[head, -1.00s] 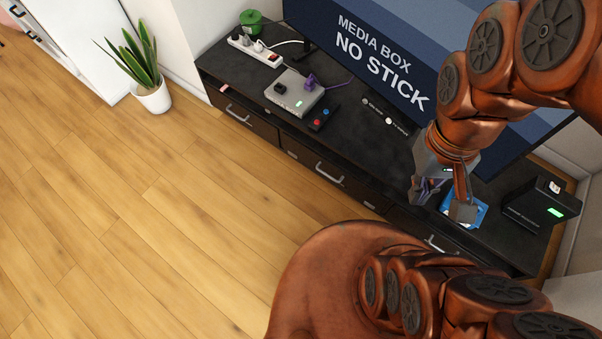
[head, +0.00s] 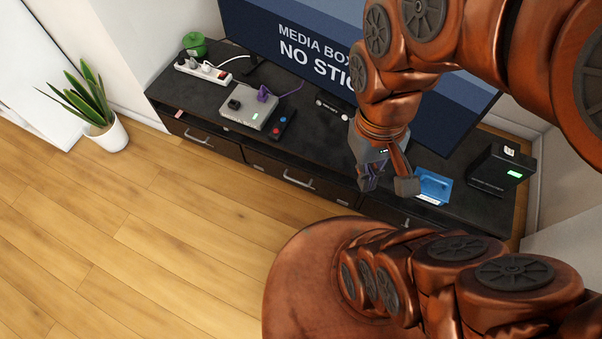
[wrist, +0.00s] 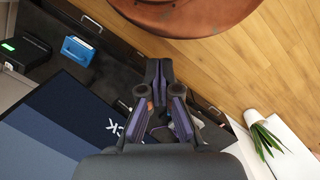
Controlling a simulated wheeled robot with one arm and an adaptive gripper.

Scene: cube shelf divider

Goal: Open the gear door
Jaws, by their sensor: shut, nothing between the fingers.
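The dark media console (head: 330,160) has several fronts with silver bar handles: a left front (head: 207,140), a middle front (head: 290,172) and a right front (head: 400,212). No label shows which one is the gear door. My gripper (head: 388,188) is over the right part of the console, near its front edge, left of a blue case. In the wrist view its fingers (wrist: 158,72) are together and empty. It appears apart from any handle.
The television (head: 290,45) stands behind.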

